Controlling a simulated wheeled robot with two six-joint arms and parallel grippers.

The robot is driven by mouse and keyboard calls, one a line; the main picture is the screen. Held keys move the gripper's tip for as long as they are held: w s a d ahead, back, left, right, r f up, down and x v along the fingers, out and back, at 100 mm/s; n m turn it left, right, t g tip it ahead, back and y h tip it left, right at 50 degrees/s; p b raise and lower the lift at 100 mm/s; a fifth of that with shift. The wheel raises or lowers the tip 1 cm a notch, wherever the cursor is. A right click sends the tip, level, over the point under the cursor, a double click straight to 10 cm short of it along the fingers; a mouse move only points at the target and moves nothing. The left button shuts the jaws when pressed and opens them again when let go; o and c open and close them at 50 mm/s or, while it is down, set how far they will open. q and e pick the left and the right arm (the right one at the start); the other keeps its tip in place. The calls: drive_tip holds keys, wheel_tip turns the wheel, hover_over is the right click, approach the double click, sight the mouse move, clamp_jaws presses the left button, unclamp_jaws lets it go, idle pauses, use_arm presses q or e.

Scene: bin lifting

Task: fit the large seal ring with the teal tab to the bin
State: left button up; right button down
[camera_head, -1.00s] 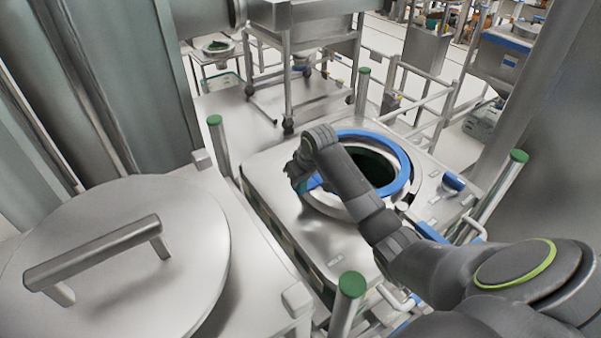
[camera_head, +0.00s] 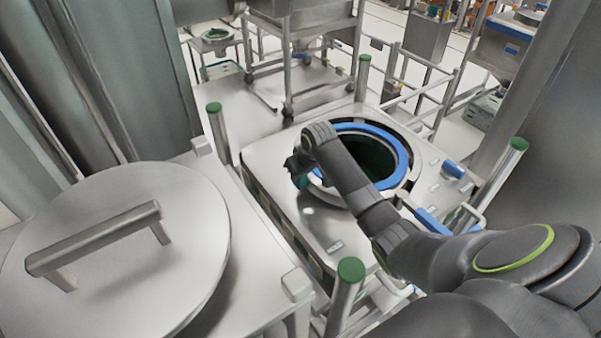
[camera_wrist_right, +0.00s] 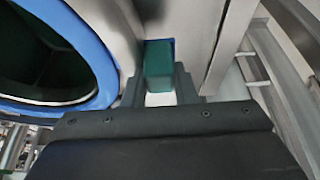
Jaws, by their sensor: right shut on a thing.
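The large blue seal ring (camera_head: 404,152) lies at the round mouth of the bin (camera_head: 262,165), around a dark green interior. A dark gap shows between the ring and the mouth's rim at the far right, so the ring looks off-centre. My right gripper (camera_head: 298,172) is at the ring's left side, and its arm crosses over the ring and hides part of it. In the right wrist view its fingers are shut on the teal tab (camera_wrist_right: 158,60), with the blue ring (camera_wrist_right: 100,50) to the left. I cannot tell whether the ring is seated. My left gripper is out of view.
A round steel lid (camera_head: 190,265) with a bar handle lies at the front left. Green-capped posts (camera_head: 351,270) stand around the bin. A blue-handled clamp (camera_head: 432,221) is at the bin's right side. Wheeled steel stands are behind.

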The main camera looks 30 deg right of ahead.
drive_tip(key=shift+f, duration=0.15)
idle(0.5)
drive_tip(key=c, duration=1.1)
unclamp_jaws()
drive_tip(key=shift+s+r, duration=0.2)
drive_tip(key=shift+r, duration=0.35)
drive_tip(key=shift+b+v, duration=1.35)
drive_tip(key=shift+v, duration=6.8)
drive_tip(key=shift+f, duration=0.1)
